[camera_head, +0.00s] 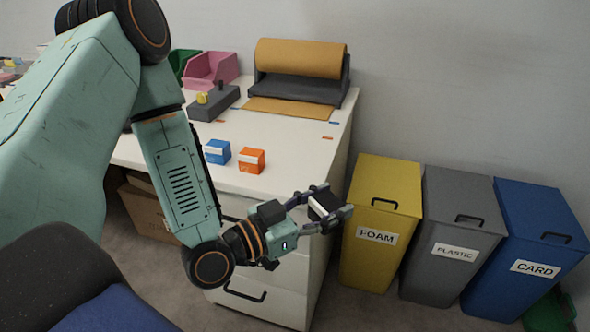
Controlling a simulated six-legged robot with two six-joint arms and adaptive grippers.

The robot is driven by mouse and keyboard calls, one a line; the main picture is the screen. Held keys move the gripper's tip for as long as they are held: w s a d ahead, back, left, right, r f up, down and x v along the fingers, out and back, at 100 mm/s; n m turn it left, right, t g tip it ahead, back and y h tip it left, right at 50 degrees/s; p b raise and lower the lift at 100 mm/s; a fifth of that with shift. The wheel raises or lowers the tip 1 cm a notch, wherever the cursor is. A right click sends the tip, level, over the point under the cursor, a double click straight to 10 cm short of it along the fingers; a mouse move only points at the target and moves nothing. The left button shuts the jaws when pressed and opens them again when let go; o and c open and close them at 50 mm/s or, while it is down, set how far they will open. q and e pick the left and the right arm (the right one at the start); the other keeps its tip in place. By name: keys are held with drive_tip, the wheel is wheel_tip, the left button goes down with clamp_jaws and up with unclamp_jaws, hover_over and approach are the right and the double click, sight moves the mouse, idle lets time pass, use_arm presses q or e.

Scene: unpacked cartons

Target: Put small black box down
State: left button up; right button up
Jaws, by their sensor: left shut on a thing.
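My left gripper (328,208) is shut on the small black box (323,204), which has a pale stripe on it. The gripper holds the box in the air in front of the right end of the white drawer unit, left of the yellow bin. The fingers cover part of the box. A blue box (217,151) and an orange box (252,160) sit side by side on the white tabletop (300,165), up and left of the gripper. My right gripper is not in view.
A yellow FOAM bin (384,170), grey PLASTIC bin (460,190) and blue CARD bin (540,205) stand right of the table. A brown paper roll (300,58), pink bin (212,68) and dark tape dispenser (213,105) are at the back. The tabletop's right front is clear.

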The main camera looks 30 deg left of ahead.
use_arm(q)
drive_tip(key=w+a+r+n+t+y, duration=0.1)
drive_tip(key=w+a+r+n+y, duration=0.1)
drive_tip(key=w+a+y, duration=0.3)
drive_tip(key=w+a+r+n+y, duration=0.3)
drive_tip(key=w+a+n+y, duration=0.2)
drive_tip(key=w+a, duration=0.3)
drive_tip(key=a+y, duration=0.1)
drive_tip(key=a, duration=0.3)
drive_tip(key=shift+w+t, duration=0.4)
